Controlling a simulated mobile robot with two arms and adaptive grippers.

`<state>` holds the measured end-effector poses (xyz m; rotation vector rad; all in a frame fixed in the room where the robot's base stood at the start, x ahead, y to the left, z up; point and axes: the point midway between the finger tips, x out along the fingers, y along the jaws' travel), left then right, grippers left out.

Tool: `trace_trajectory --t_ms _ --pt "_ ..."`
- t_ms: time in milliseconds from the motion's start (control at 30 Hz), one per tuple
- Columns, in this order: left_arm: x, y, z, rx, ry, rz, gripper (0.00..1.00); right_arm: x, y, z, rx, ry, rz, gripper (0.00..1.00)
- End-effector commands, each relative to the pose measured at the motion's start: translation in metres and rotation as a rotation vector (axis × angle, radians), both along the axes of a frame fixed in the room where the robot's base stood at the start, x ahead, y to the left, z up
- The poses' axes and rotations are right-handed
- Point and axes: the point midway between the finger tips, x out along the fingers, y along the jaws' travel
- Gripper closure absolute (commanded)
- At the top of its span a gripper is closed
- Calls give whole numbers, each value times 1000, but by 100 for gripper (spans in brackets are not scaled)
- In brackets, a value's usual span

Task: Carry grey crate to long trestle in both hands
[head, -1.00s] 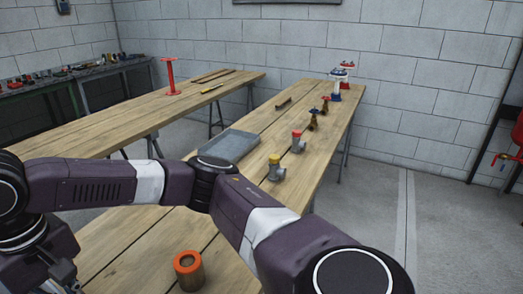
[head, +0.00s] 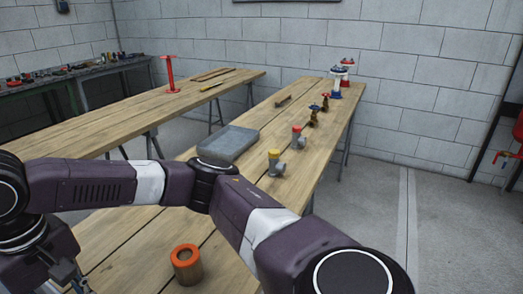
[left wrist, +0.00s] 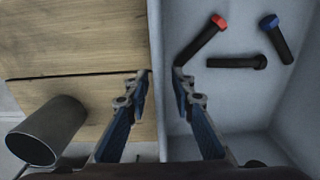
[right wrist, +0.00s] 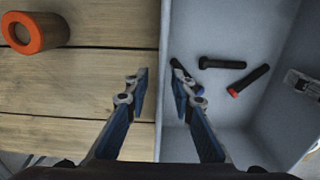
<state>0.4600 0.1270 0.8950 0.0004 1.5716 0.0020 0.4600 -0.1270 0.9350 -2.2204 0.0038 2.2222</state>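The grey crate's wall and floor (left wrist: 235,90) fill the right of the left wrist view, with several bolts inside. It also shows in the right wrist view (right wrist: 225,100). My left gripper (left wrist: 162,75) is open, its fingers on either side of the crate's wall, with a gap visible. My right gripper (right wrist: 160,72) is open around the wall in the same way. Neither gripper shows in the head view, where my arm covers the near area. Two plank-topped trestles are seen, one under the arm (head: 310,118) and one at left (head: 110,116); I cannot tell which is the long one.
A grey tray-like box (head: 228,142) sits on the nearer trestle. Yellow-capped (head: 276,163) and red-capped (head: 298,138) fittings and several valves stand along it. An orange-ringed cylinder (head: 187,265) stands near. A red stand (head: 170,75) is on the left trestle. Floor is clear at right.

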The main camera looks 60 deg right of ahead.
Motion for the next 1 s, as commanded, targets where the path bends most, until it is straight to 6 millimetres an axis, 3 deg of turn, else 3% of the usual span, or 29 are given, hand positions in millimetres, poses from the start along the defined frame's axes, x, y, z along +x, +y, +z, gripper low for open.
trace_trajectory --t_ms 167,700,1000 --pt "1 0 11 -1 -4 0 77 0 1 0 1 0 1 77" --pt "1 0 102 1 -4 2 77 0 1 0 1 0 1 77" --pt "0 0 120 1 0 0 77 0 1 3 1 -1 1 77"
